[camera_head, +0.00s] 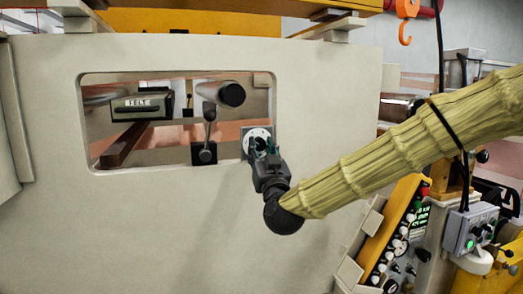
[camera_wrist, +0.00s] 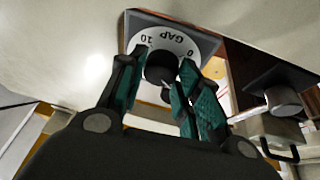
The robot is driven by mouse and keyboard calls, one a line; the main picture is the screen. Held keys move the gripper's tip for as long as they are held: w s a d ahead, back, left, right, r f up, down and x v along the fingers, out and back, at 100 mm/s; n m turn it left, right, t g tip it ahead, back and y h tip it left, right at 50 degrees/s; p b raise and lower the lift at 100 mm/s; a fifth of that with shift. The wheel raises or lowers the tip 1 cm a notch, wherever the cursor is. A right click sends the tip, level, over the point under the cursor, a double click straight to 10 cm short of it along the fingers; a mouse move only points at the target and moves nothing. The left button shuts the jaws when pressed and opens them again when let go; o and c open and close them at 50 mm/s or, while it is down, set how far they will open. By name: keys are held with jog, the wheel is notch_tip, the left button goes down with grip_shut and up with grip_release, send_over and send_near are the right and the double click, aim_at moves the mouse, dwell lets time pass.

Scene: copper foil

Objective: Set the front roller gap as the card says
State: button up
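A white round dial (camera_wrist: 183,40) marked GAP, with 0 and 10, shows upside down in the wrist view. A black knob (camera_wrist: 161,67) stands at its centre. My gripper (camera_wrist: 164,62) has one teal-padded finger on each side of the knob, close to it; I cannot tell whether both pads touch. In the head view my gripper (camera_head: 264,150) reaches the dial (camera_head: 258,133) at the lower right corner of the panel window and hides most of the knob. The pointer and exact setting are not readable. No card with a gap value is legible.
In the window are a box labelled FELT (camera_head: 141,105), a black lever (camera_head: 207,138) and a dark roller end (camera_head: 231,94). The pale panel (camera_head: 170,220) surrounds them. A yellow control console (camera_head: 398,235) and a grey button box (camera_head: 470,230) stand at right.

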jog(key=c, duration=0.3)
jog(key=shift+c, duration=0.2)
jog(key=shift+f+m+b, duration=0.1)
jog(key=shift+m+b, duration=0.2)
jog(key=shift+b, duration=0.1)
jog(key=shift+f+m+h+b, duration=0.1)
jog(key=shift+m+h+b, duration=0.5)
jog(key=shift+m+b, duration=0.15)
jog(key=m+h+b, duration=0.1)
jog(key=m+b, duration=0.2)
jog(key=shift+a+h, duration=0.15)
jog(key=shift+h, duration=0.15)
jog(key=m+h+b, duration=0.1)
jog(key=m, duration=0.1)
jog(key=m+h+b, duration=0.1)
jog(key=m+b, duration=0.1)
jog(key=m, duration=0.1)
jog(key=shift+a+g, duration=0.1)
jog(key=shift+g, duration=0.3)
jog(key=m+b, duration=0.1)
jog(key=m+g+h+b, duration=0.1)
jog(key=m, duration=0.1)
jog(key=m+b, duration=0.1)
jog(key=m, duration=0.1)
jog(key=shift+s+r+h, duration=0.1)
jog(key=shift+r+h, duration=0.2)
jog(key=shift+r, duration=0.1)
jog(key=shift+r+m+g+b, duration=0.2)
jog(key=shift+m+g+b, duration=0.7)
jog(key=shift+m, duration=1.15)
